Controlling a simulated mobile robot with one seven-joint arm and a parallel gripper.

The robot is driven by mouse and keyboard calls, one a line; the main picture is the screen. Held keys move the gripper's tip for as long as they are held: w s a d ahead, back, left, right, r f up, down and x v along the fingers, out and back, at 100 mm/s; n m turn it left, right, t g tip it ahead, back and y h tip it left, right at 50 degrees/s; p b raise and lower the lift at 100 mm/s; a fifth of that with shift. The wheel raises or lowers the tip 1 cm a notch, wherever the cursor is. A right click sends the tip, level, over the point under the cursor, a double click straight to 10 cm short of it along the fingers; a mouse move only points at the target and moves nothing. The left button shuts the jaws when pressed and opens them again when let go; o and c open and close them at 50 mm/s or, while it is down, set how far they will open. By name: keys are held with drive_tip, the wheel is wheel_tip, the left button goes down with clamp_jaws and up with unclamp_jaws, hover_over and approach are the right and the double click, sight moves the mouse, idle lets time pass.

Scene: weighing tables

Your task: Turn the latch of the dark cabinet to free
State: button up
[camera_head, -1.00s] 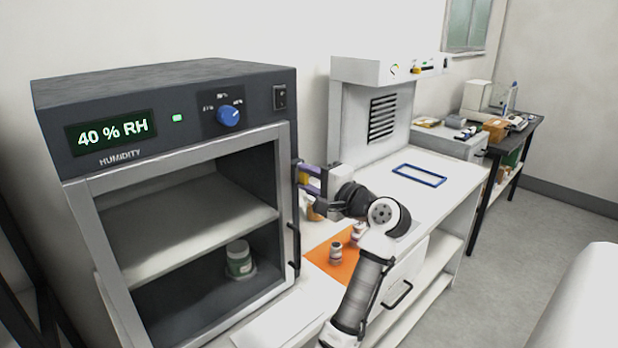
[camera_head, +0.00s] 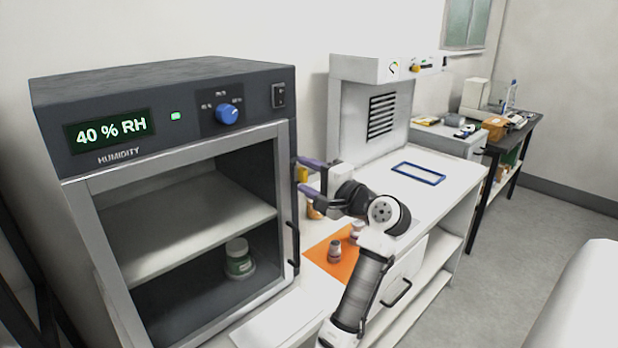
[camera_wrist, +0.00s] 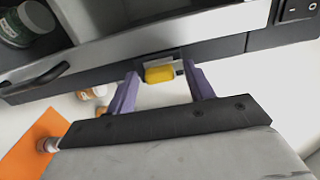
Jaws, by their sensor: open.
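The dark cabinet (camera_head: 165,78) stands at the left, its pale-framed door (camera_head: 185,160) closed, with a black handle (camera_head: 294,243) low on the right. A small yellow latch (camera_head: 303,174) is at the door's right edge. In the wrist view the latch (camera_wrist: 160,73) shows as a yellow block against a grey metal piece on the cabinet's edge. My gripper (camera_head: 299,175) is open, with one purple finger on each side of the latch. In the wrist view a gap shows between the latch and each finger of my gripper (camera_wrist: 161,80).
A green-labelled jar (camera_head: 238,258) is inside the cabinet. A blue frame (camera_head: 418,173) lies farther back on the bench. Open floor is at the right.

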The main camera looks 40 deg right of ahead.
drive_tip(key=s+d+b, duration=0.1)
drive_tip(key=s+b, duration=0.3)
drive_tip(key=s, duration=0.9)
drive_tip(key=shift+s+b, duration=0.35)
drive_tip(key=shift+b, duration=0.05)
